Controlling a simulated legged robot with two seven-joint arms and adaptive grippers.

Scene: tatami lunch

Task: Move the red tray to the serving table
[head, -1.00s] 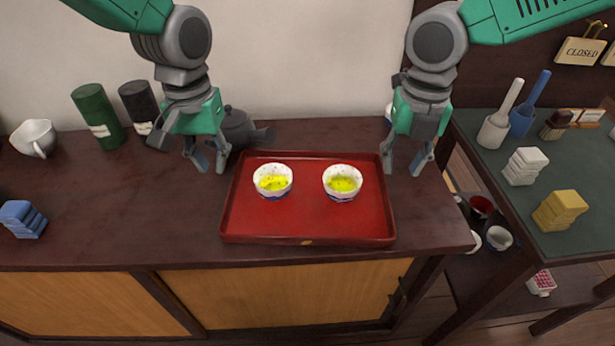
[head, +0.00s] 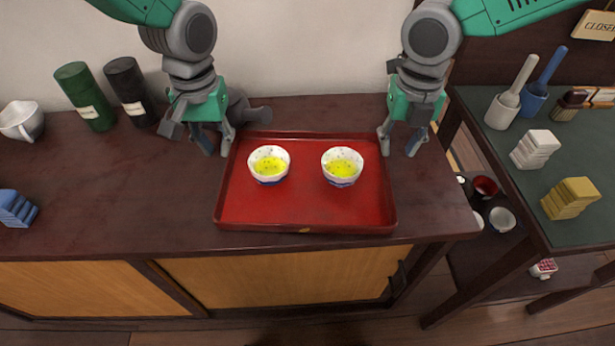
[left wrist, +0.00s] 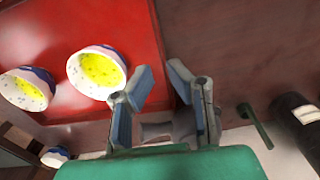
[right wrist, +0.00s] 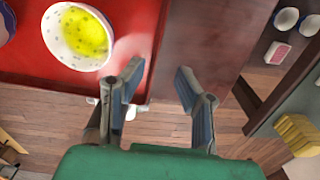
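The red tray (head: 305,205) lies flat on the dark wooden counter, with two white bowls of yellow-green contents on it, a left bowl (head: 269,164) and a right bowl (head: 342,166). My left gripper (head: 217,150) is open at the tray's back left corner. In the left wrist view its fingers (left wrist: 160,88) are apart, with the tray's edge (left wrist: 155,30) between or just beyond them. My right gripper (head: 400,150) is open at the tray's back right corner. In the right wrist view its fingers (right wrist: 157,85) are apart near the tray's side rim (right wrist: 160,45). I cannot tell whether either touches the tray.
A dark green-topped table (head: 585,140) stands to the right, across a gap, holding mortar-like vessels, a white stack (head: 535,149) and a yellow stack (head: 570,198). Two canisters (head: 85,97), a white pouring bowl (head: 22,121) and a blue stack (head: 15,208) sit left on the counter.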

